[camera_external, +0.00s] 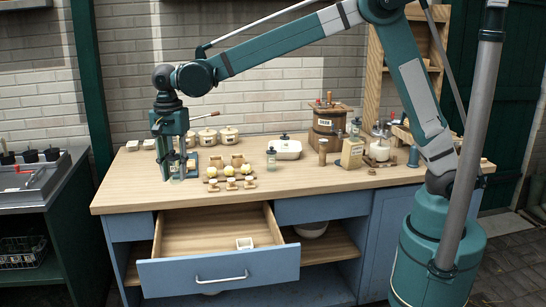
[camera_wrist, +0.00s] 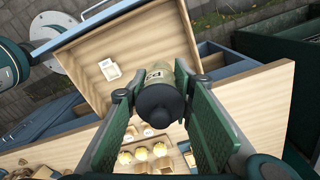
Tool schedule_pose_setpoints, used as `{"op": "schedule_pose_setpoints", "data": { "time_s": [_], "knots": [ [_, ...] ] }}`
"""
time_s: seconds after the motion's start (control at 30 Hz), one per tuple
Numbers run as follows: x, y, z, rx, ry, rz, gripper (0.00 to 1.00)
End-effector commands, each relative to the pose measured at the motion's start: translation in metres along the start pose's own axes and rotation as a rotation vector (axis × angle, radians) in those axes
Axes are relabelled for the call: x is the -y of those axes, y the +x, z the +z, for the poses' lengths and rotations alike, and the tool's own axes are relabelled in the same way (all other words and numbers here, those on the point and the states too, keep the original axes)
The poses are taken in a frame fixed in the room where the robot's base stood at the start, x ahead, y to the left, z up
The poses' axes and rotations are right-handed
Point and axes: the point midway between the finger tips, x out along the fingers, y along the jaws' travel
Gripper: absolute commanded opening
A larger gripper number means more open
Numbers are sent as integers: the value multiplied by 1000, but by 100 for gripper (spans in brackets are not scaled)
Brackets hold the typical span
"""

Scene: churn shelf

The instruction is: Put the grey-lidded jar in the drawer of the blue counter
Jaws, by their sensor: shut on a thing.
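My gripper (camera_external: 176,160) is at the left end of the counter top, pointing down, shut on a small jar (camera_external: 176,174). In the wrist view the jar's dark grey lid (camera_wrist: 160,104) faces the camera between the fingers, and part of its labelled body (camera_wrist: 154,76) shows beyond. I cannot tell whether the jar touches the wood. The blue counter's drawer (camera_external: 220,272) is pulled open below and in front of my gripper. Its wooden inside shows in the wrist view (camera_wrist: 150,45), holding only a small white dish (camera_external: 244,243) near the front right.
A rack with yellow-topped items (camera_external: 229,172) stands just right of my gripper. Cream canisters (camera_external: 208,137) are behind it. A white lidded dish (camera_external: 288,150), a dark-topped bottle (camera_external: 271,158) and a wooden churn (camera_external: 329,128) stand farther right. Most of the drawer floor is clear.

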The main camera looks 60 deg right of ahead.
Motion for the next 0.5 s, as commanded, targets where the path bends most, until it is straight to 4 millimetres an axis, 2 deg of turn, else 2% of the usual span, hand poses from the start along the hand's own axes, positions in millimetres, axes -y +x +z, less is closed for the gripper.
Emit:
{"op": "schedule_pose_setpoints", "data": {
  "time_s": [0.3, 0.5],
  "knots": [
    [4, 0, 46, 0, -11, 0, 10],
    [4, 29, 42, 0, -8, 0, 10]
  ]
}}
